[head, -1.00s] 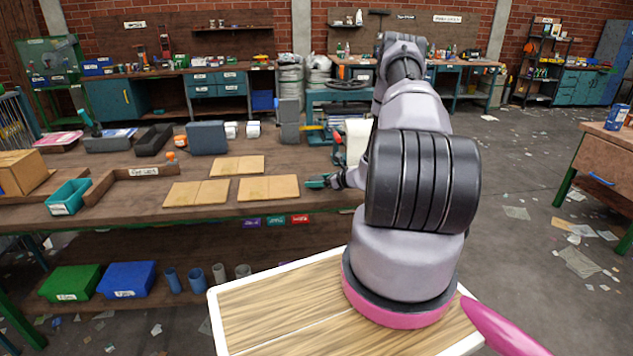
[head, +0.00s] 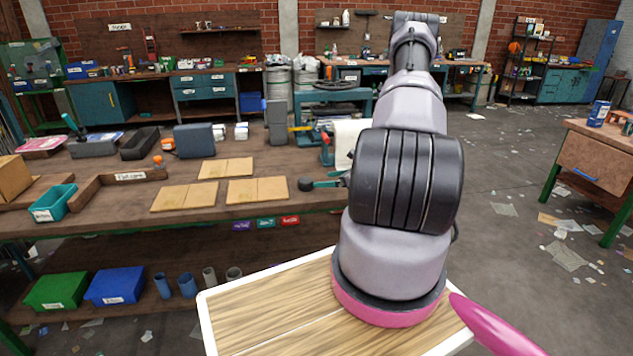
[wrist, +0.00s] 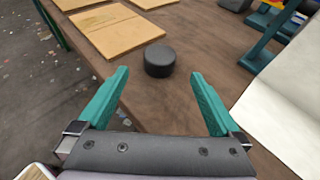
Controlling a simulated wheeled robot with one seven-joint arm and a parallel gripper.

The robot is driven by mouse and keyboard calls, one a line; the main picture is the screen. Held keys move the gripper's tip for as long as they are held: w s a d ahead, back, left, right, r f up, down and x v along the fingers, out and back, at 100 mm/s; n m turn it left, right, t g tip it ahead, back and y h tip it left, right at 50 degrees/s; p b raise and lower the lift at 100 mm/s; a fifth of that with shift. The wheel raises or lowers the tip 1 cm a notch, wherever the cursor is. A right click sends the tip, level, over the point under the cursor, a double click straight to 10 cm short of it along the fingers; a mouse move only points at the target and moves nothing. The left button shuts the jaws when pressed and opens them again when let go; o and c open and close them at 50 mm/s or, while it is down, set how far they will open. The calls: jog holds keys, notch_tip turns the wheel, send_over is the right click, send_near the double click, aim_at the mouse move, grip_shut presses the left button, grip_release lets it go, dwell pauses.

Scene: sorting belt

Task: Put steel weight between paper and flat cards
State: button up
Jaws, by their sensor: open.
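The steel weight looks like a short dark round cylinder (wrist: 160,60) standing on the wooden bench; it also shows in the head view (head: 306,184). My gripper (wrist: 158,85) is open and empty, its teal fingers apart, with the weight just beyond the fingertips and roughly centred between them. In the head view my gripper (head: 330,181) is mostly hidden behind my arm. Flat tan cards (wrist: 122,40) lie left of the weight, and in the head view (head: 257,190) too. White paper (wrist: 288,95) is to the right, hanging from a roll in the head view (head: 350,138).
Grey blocks (head: 195,140) and a blue-green stand (wrist: 270,45) stand behind.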

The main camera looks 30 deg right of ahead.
jog(key=shift+v, duration=0.8)
jog(key=s+a+r+n+g+y, duration=0.1)
jog(key=s+a+r+n+g, duration=0.1)
jog(key=a+r+n, duration=0.6)
jog(key=s+a+r+n+g+y, duration=0.1)
jog(key=s+a+r+n+g, duration=0.3)
jog(key=r, duration=0.8)
jog(key=a+r+n+g+y, duration=0.1)
jog(key=a+r+n, duration=0.2)
jog(key=a+r, duration=0.5)
jog(key=s+a+r+n+t+h, duration=0.2)
jog(key=s+r+n+h, duration=0.5)
jog(key=s+r+n, duration=0.4)
jog(key=s+a+r, duration=0.1)
jog(key=s+r, duration=0.5)
jog(key=s, duration=0.4)
jog(key=shift+s, duration=0.15)
jog(key=shift+r, duration=0.1)
